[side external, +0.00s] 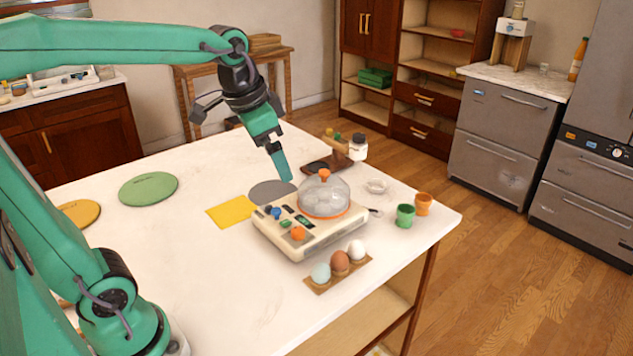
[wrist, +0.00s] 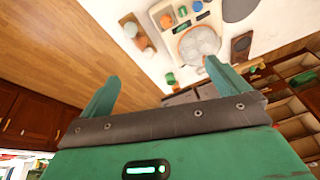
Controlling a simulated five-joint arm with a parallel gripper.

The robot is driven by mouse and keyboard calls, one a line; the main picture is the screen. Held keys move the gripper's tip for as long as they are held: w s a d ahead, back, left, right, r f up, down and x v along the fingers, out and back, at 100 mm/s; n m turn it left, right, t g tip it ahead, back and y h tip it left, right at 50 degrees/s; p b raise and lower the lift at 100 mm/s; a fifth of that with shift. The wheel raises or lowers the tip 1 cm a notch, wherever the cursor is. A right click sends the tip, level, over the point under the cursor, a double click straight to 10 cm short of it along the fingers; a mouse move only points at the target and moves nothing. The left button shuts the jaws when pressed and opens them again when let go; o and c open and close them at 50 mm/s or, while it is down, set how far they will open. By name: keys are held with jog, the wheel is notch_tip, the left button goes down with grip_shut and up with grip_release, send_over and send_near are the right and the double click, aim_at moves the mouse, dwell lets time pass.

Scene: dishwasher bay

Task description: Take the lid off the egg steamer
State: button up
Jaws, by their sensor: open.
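The egg steamer (side external: 308,241) is a cream appliance with coloured controls on the counter. Its clear domed lid (side external: 324,197) sits on top with an orange rim and an orange knob (side external: 324,174). In the wrist view the lid (wrist: 200,42) shows at the upper right, its knob hard to make out. My gripper (side external: 284,170) is above the counter, to the left of the lid in the side view and apart from it. In the wrist view my gripper (wrist: 160,88) has its fingers spread wide, with nothing between them.
An egg holder (side external: 318,284) with several eggs sits in front of the steamer. Green (side external: 405,216) and orange (side external: 423,204) cups stand to the right. A yellow mat (side external: 232,213) and grey disc (side external: 268,193) lie beside the steamer.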

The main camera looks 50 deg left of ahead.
jog(key=w+a+f+m+g, duration=0.2)
jog(key=w+a+m, duration=0.15)
jog(key=w, duration=0.85)
jog(key=m+g, duration=0.2)
send_over(324, 171)
jog(key=f, duration=0.7)
jog(key=shift+s+d, duration=0.3)
jog(key=shift+w+a+f+m, duration=0.2)
jog(key=shift+w+f+m, duration=0.05)
jog(key=shift+f, duration=4)
jog(key=c, duration=0.9)
